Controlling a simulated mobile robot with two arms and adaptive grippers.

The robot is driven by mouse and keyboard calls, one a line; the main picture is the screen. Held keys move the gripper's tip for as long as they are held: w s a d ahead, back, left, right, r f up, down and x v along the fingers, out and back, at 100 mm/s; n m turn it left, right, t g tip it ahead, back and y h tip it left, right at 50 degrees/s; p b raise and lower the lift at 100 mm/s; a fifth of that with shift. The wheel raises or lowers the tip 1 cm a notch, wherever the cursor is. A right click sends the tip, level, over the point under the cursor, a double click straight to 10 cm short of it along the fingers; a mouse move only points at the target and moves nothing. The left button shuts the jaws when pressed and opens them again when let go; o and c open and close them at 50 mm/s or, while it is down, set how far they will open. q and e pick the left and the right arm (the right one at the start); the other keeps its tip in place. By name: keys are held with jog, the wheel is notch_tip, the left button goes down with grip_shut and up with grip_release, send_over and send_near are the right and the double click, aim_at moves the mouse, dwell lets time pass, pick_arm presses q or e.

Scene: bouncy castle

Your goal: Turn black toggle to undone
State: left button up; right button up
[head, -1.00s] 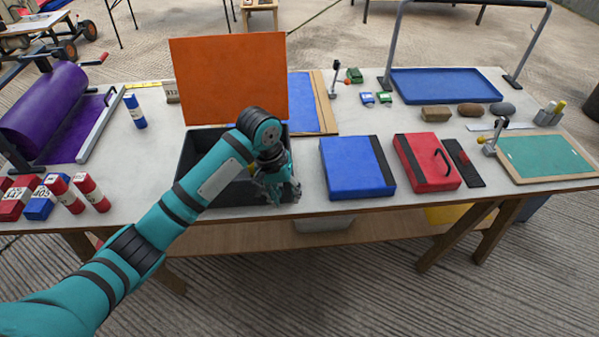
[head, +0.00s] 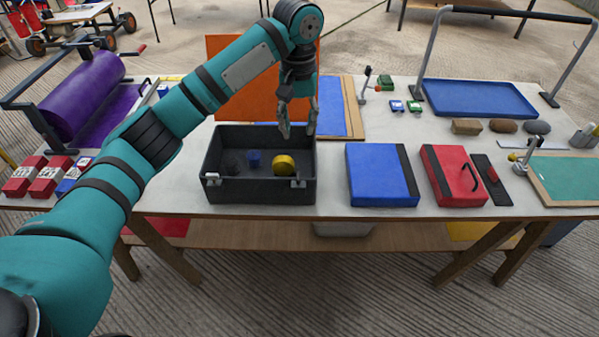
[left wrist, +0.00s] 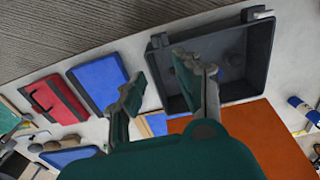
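My left gripper (head: 298,134) hangs fingers down over the right back part of a dark open box (head: 250,190); its fingers are apart and empty, also in the left wrist view (left wrist: 160,75). The box has a metal latch (head: 213,179) at the front left and another latch (head: 297,182) at the front right. Two upright clamps have dark handle tips: one (head: 366,74) by the blue board, one (head: 534,145) by the green board. A black strip (head: 491,181) with a red piece lies beside a red pad (head: 447,167). I cannot tell which is the black toggle.
A purple roller (head: 80,98) stands left.

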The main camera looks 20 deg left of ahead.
aim_at(298, 176)
pick_arm(q)
notch_tip(298, 176, down, 16)
jog(key=shift+r+p, duration=0.15)
jog(key=shift+p, duration=0.65)
grip_shut()
